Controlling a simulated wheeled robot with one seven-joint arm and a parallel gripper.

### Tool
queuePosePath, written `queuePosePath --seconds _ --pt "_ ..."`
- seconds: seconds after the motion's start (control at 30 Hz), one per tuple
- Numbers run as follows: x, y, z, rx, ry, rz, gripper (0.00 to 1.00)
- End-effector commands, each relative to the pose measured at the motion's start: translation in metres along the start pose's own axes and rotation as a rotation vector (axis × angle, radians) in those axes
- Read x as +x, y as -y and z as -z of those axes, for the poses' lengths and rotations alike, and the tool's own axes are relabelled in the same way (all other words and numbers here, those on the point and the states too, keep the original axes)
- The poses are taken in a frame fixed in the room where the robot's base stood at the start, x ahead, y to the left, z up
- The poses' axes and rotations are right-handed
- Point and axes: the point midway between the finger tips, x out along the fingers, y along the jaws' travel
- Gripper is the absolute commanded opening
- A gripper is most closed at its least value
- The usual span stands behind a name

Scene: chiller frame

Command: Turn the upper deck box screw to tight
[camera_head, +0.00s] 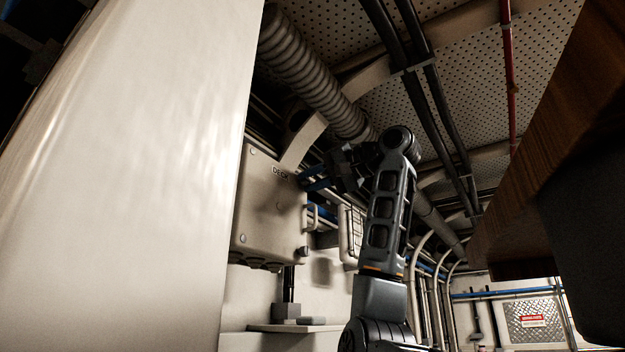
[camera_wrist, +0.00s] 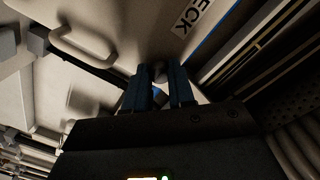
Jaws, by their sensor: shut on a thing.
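The deck box (camera_head: 262,215) is a beige metal cabinet on the wall, left of centre in the head view, with a "DECK" label on its upper part. My gripper (camera_head: 306,184) reaches the box's upper right corner from the right. In the wrist view, the two dark blue fingers of my gripper (camera_wrist: 160,84) are closed around the small, pale upper screw (camera_wrist: 160,72) next to the label. The fingers cover most of the screw, so how tight it is cannot be told. A dark lower screw (camera_head: 303,252) sits at the box's lower right corner.
A large beige panel (camera_head: 130,180) fills the left of the head view. A ribbed duct (camera_head: 315,72) and dark pipes run overhead close to my arm. A wooden edge (camera_head: 525,150) hangs at the right.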

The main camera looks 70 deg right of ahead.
Motion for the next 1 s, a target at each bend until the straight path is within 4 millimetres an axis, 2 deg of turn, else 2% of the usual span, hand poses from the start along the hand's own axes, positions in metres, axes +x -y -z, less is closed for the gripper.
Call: queuePosePath --seconds 0.03,0.3,0.57,0.67,1.0 --pt "-0.001 0.0 0.001 0.001 -0.003 0.0 0.26" --pt "0.0 0.0 0.001 0.0 -0.002 0.0 0.5" --pt "-0.003 0.0 0.0 -0.001 -0.002 0.001 0.5" --pt "-0.012 -0.001 0.0 -0.001 -0.003 0.001 0.5" --pt "-0.065 -0.003 0.0 -0.002 -0.005 -0.002 0.5"
